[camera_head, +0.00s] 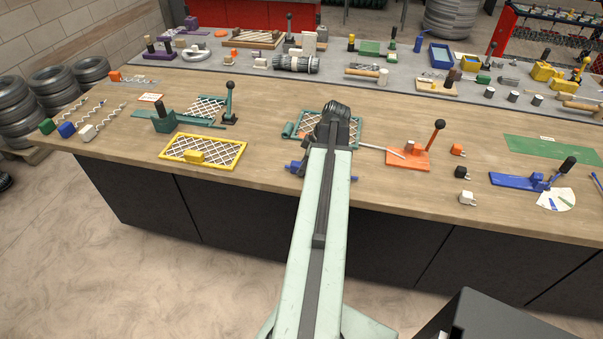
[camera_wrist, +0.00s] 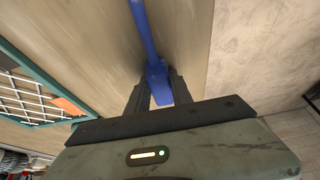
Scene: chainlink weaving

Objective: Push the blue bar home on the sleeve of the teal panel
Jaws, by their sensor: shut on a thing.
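The blue bar (camera_wrist: 144,35) lies between the fingers of my gripper (camera_wrist: 158,82), which is shut on its near, thicker end in the wrist view. In the head view, a blue piece (camera_head: 293,167) shows left of my arm at the table's front edge, with more blue to the right; my arm hides the middle. The teal panel (camera_head: 346,145), a teal frame with pale mesh, lies just behind, partly covered by my wrist. A teal part (camera_head: 287,130), possibly the sleeve, shows at its left side. The panel's edge (camera_wrist: 40,68) is left of the bar in the wrist view, apart from it.
A yellow mesh panel (camera_head: 205,163) lies to the left. An orange lever fixture (camera_head: 408,157) stands right of the teal panel, with a light rod (camera_head: 382,149) between. A blue lever fixture (camera_head: 520,181) is farther right. Bare wood lies around the front edge.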

